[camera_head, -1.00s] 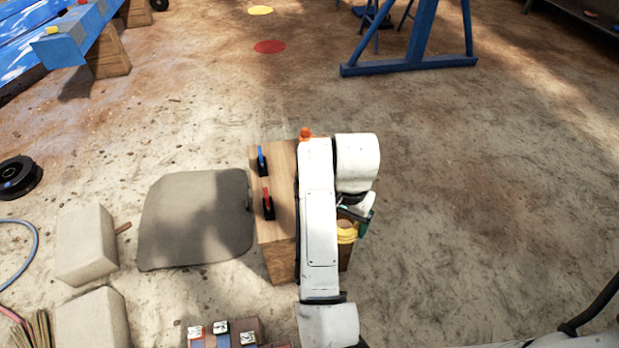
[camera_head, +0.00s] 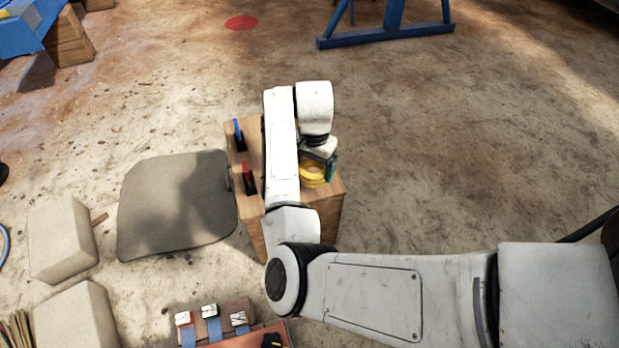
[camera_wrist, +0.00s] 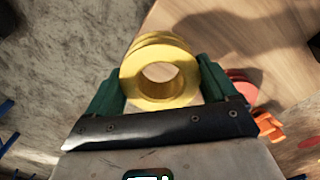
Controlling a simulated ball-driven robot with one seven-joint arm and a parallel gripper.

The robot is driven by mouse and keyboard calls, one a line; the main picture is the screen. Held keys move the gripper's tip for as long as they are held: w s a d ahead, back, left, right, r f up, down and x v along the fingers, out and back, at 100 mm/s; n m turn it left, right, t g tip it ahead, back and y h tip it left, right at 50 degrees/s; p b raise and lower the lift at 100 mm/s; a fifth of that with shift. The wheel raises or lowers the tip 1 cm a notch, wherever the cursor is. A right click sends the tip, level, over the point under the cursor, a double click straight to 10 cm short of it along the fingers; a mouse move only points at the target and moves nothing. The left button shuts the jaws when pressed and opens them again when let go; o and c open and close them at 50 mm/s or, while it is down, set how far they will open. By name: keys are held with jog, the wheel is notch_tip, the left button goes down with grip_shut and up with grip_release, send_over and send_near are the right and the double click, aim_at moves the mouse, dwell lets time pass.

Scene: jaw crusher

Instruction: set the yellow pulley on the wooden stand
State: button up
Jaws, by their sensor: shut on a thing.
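The yellow pulley (camera_head: 313,175) is a grooved ring with a round hole. My gripper (camera_wrist: 160,95) is shut on it, with one green finger on each side in the wrist view, where the pulley (camera_wrist: 160,48) shows clearly. The wooden stand (camera_head: 333,194) is a block under my arm. In the head view the pulley appears over the stand's right part. In the wrist view the wooden top (camera_wrist: 215,35) lies behind and to the right of it, with bare ground at left. I cannot tell whether the pulley touches the wood. My arm hides the middle of the stand.
A blue-handled tool (camera_head: 239,134) and a red-handled tool (camera_head: 248,176) stand on the stand's left side. An orange item (camera_wrist: 268,125) shows in the wrist view. A grey mat (camera_head: 175,205) and pale blocks (camera_head: 62,238) lie left. The ground at right is clear.

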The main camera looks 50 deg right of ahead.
aim_at(310, 166)
jog(key=shift+w+d+f+b, duration=0.3)
jog(key=shift+w+f+b, duration=0.1)
jog(key=shift+w+f, duration=0.3)
jog(key=shift+w+d+f+b, duration=0.35)
jog(key=shift+w+f, duration=0.1)
jog(key=shift+f, duration=0.35)
jog(key=shift+f+b, duration=1.1)
jog(key=shift+f, duration=0.35)
jog(key=shift+f, duration=0.1)
jog(key=o, duration=1.4)
jog(key=shift+a, duration=0.1)
